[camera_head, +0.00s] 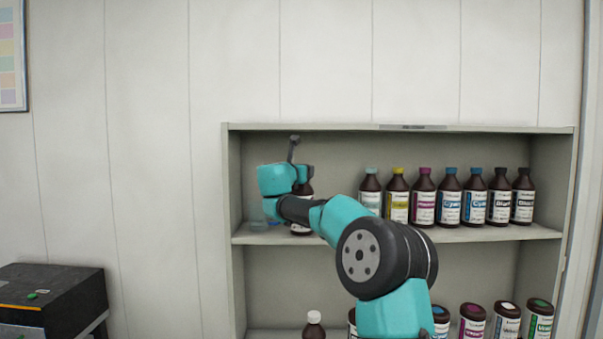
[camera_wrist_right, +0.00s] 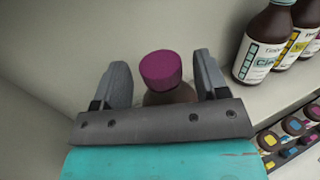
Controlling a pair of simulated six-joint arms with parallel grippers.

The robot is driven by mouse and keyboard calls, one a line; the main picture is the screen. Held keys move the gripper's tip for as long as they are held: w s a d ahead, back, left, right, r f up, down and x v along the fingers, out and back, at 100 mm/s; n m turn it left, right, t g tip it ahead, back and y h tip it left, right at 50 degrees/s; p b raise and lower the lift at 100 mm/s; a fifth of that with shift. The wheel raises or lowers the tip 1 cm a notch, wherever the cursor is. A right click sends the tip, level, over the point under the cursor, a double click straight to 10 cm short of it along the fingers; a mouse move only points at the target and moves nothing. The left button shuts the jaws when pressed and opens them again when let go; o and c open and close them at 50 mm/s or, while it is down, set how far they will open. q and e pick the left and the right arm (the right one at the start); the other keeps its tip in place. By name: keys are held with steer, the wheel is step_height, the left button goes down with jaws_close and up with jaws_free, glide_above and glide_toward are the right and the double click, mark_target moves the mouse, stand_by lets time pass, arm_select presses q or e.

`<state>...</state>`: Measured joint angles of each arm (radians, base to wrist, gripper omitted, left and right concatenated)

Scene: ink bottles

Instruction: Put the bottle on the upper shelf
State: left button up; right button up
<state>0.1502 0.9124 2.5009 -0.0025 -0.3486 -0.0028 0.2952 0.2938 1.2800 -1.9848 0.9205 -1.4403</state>
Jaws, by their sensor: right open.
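A dark brown bottle (camera_head: 303,188) stands on the upper shelf (camera_head: 340,235) near its left end, partly hidden behind my right arm. In the right wrist view its magenta cap (camera_wrist_right: 161,70) shows between the two fingers. My right gripper (camera_wrist_right: 161,75) is open around the bottle, with a gap on both sides of the cap. The lower part of the bottle is hidden by the gripper body in that view. In the head view the right gripper (camera_head: 272,212) is at the left end of the upper shelf. My left gripper is not in view.
A row of several brown bottles (camera_head: 448,200) with coloured caps stands on the right part of the upper shelf. More bottles (camera_head: 471,323) stand on the lower shelf. A black box (camera_head: 55,290) sits at the far left.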

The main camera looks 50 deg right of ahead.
steer(key=v, duration=1)
steer(key=shift+a, duration=0.15)
